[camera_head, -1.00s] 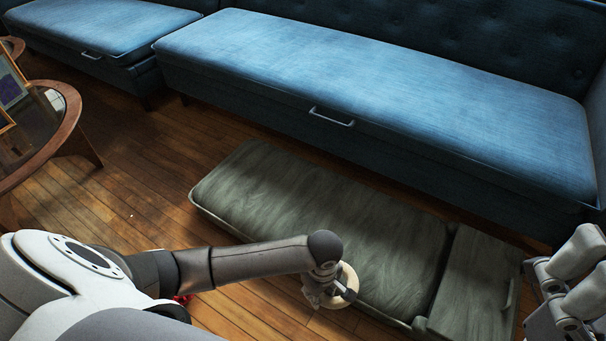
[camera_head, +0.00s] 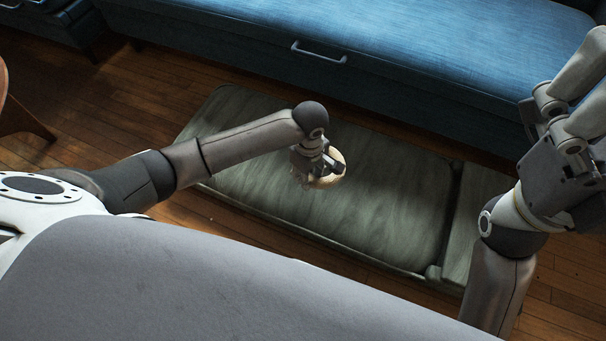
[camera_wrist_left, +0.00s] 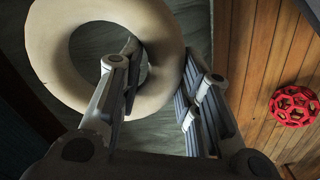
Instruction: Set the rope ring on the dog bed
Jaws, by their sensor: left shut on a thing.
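The rope ring (camera_head: 329,181) is a thick tan ring held over the dog bed, partly hidden by my left gripper in the head view. My left gripper (camera_head: 318,168) is shut on one side of its band. In the left wrist view the ring (camera_wrist_left: 168,45) lies across the fingers (camera_wrist_left: 155,80), one finger passing through its hole. The dog bed (camera_head: 390,215) is a long grey-green cushion on the floor; it shows through the ring's hole. I cannot tell whether the ring touches the bed. My right gripper (camera_head: 580,95) is raised at the right edge, empty, its fingers apart.
A blue sofa (camera_head: 420,45) with a metal handle (camera_head: 320,52) runs behind the bed. A red openwork ball (camera_wrist_left: 294,106) lies on the wooden floor in the left wrist view. A wooden table leg (camera_head: 25,120) stands at the far left.

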